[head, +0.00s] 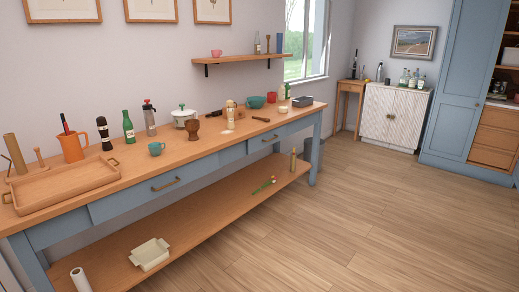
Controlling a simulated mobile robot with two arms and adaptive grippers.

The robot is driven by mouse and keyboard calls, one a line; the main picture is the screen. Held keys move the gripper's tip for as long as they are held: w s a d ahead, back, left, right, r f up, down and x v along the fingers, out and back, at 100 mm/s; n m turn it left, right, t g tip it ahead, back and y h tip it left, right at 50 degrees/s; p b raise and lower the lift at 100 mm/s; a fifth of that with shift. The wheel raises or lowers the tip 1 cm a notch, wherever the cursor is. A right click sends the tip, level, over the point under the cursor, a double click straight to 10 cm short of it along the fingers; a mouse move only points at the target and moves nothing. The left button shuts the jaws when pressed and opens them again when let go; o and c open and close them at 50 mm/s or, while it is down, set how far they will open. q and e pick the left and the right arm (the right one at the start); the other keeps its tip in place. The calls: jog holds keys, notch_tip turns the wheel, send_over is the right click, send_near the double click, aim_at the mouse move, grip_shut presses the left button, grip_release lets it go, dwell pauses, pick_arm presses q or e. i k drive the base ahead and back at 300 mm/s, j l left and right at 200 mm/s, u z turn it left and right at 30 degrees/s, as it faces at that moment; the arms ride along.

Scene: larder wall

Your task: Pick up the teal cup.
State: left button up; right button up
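The teal cup (156,149) stands upright on the long wooden worktop, near its front edge. It is to the right of the green bottle (128,127) and left of the dark brown wooden goblet-shaped vessel (192,130). Its handle seems to point to the right. Nothing covers it from this view. A wider teal bowl (257,102) sits farther along the same worktop. Neither of my grippers shows in the head view.
The blue-framed workbench (222,142) runs along the left wall. An orange jug (72,147), a wooden tray (66,187) and a white lidded pot (184,117) stand on it. The wooden floor (340,220) to the right is clear.

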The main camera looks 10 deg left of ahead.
aim_at(155, 148)
jog(key=i+u, duration=0.25)
jog(key=i, duration=0.2)
jog(key=i+l+u, duration=0.25)
jog(key=i, duration=0.2)
jog(key=i+l+u, duration=0.2)
jog(key=i, duration=0.2)
